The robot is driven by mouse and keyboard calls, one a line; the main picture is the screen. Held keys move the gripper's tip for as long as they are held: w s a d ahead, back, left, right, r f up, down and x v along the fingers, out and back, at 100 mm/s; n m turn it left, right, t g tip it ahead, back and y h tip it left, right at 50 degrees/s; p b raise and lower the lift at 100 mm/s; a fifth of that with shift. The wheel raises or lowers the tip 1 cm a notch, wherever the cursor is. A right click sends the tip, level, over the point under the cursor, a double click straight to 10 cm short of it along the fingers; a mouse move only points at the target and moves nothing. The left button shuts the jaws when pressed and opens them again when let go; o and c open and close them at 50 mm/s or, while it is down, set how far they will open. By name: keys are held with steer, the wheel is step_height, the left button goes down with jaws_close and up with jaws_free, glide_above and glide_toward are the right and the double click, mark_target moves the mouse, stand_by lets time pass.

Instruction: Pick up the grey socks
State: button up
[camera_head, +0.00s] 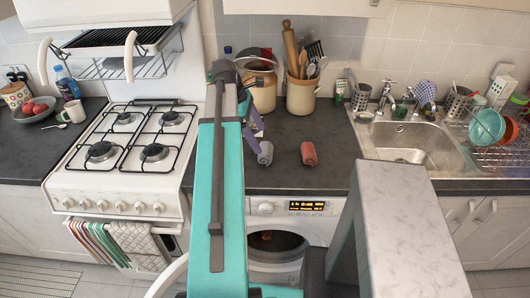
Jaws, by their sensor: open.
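The grey socks (265,153), a small rolled bundle, lie on the dark countertop above the washer. My gripper (257,134) is just behind and above them in the picture, partly hidden by my teal arm. Its fingers are apart and nothing shows between them. One purple finger comes close to the left side of the grey socks; I cannot tell whether it touches.
A reddish rolled bundle (309,153) lies to the right of the grey socks. Utensil crocks (300,97) stand at the back of the countertop (330,180). A stove (125,150) is left, a sink (415,148) right. The washer (268,208) is below.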

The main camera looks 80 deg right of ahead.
mark_target(263, 147)
steer(key=shift+x, duration=1.1)
steer(key=shift+p+x, duration=1.2)
steer(key=shift+x, duration=1.35)
steer(key=shift+w+f, duration=0.1)
steer(key=shift+w, duration=0.15)
steer(key=shift+c, duration=0.2)
steer(key=c, duration=1.1)
